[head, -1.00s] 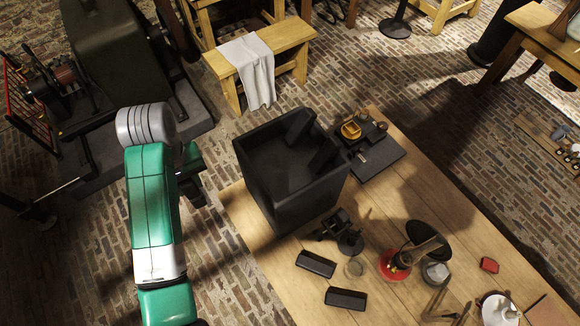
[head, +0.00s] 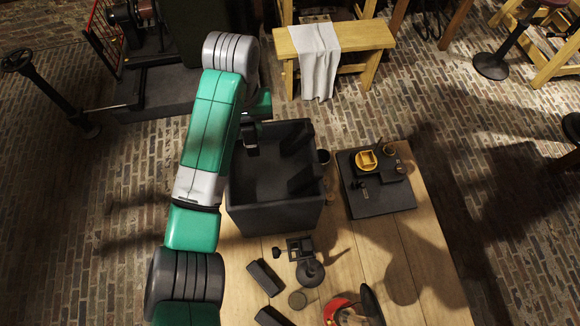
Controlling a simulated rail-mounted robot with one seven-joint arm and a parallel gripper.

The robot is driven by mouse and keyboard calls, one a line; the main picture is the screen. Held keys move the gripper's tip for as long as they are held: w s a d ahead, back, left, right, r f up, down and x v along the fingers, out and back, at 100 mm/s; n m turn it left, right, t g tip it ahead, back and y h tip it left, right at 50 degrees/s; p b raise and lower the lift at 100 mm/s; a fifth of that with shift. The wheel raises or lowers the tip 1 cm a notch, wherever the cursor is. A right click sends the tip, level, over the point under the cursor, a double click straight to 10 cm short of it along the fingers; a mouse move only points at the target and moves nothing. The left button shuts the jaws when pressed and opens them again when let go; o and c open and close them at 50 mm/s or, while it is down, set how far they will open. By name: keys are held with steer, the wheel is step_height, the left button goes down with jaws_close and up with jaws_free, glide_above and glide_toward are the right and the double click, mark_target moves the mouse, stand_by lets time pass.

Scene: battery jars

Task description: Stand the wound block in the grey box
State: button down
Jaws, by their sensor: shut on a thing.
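The grey box (head: 275,217) is a deep, dark, open-topped box on the wooden table. Dark slanted shapes show inside along its right side; I cannot tell whether they are parts of the box. My gripper (head: 250,146) is at the box's upper left, over its rim or opening, and shows small and dark. It is shut on a dark thing that is mostly hidden and blends with the jaws. I cannot make out its windings or whether it is upright. I cannot pick out the wound block for certain anywhere in the head view.
Right of the box lies a black plate (head: 387,198) with a yellow round part (head: 366,160). In front are a dark stand (head: 308,270), a dark block (head: 264,277) and a red item (head: 340,312). A bench (head: 376,36) with a cloth (head: 316,60) stands behind on brick floor.

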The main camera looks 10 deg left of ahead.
mark_target(252, 151)
steer(key=f, duration=0.6)
steer(key=shift+s+a, duration=0.15)
steer(key=shift+a, duration=0.1)
steer(key=shift+f, duration=2)
steer(key=c, duration=1.1)
jaws_free()
steer(key=shift+f, duration=0.15)
step_height(252, 151, up, 12)
steer(key=shift+r, duration=0.2)
